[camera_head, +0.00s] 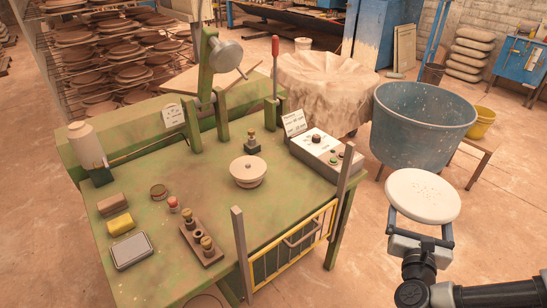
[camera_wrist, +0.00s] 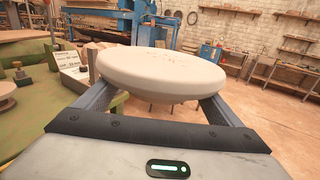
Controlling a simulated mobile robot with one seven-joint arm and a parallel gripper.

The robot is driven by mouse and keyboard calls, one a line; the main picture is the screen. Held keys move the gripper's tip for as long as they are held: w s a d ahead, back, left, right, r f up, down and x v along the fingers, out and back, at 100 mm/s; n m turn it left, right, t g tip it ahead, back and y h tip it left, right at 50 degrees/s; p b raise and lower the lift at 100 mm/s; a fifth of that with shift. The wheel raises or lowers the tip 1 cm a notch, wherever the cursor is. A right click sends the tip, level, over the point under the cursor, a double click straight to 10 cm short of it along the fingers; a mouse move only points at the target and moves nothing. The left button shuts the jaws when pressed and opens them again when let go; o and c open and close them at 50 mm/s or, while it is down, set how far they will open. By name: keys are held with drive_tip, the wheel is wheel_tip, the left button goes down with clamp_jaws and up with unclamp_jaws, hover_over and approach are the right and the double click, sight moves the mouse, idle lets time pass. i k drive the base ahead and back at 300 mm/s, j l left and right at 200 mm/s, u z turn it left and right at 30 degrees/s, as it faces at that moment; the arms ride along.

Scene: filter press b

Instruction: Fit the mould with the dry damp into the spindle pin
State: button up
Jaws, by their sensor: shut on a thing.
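My gripper (camera_head: 420,228) is shut on a round, off-white mould (camera_head: 423,193), held roughly level at the right, off the table's right side. Small dark marks dot the mould's top. In the wrist view the mould (camera_wrist: 160,72) sits between the two fingers, its rounded rim up and a narrower part below. On the green table, a stepped, cream round piece (camera_head: 248,172) has a small knob or pin at its top centre; it may be the spindle. It stands well left of my gripper. Whether the mould is dry or damp cannot be told.
A grey control box (camera_head: 325,152) and yellow guard gate (camera_head: 293,243) with upright posts stand between my gripper and the round piece. A lever arm (camera_head: 224,55) rises behind. A brass-topped fitting (camera_head: 252,140), sponge (camera_head: 120,223) and blue tub (camera_head: 420,125) are nearby.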

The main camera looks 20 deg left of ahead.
sight(248, 168)
drive_tip(key=i+u, duration=0.25)
drive_tip(key=u, duration=0.15)
drive_tip(key=i+l+u, duration=0.2)
drive_tip(key=u, duration=0.2)
drive_tip(key=i+l+u, duration=0.2)
drive_tip(key=u, duration=0.25)
drive_tip(key=i+l+u, duration=0.15)
drive_tip(key=u, duration=0.25)
drive_tip(key=l+u, duration=0.4)
drive_tip(key=i, duration=0.05)
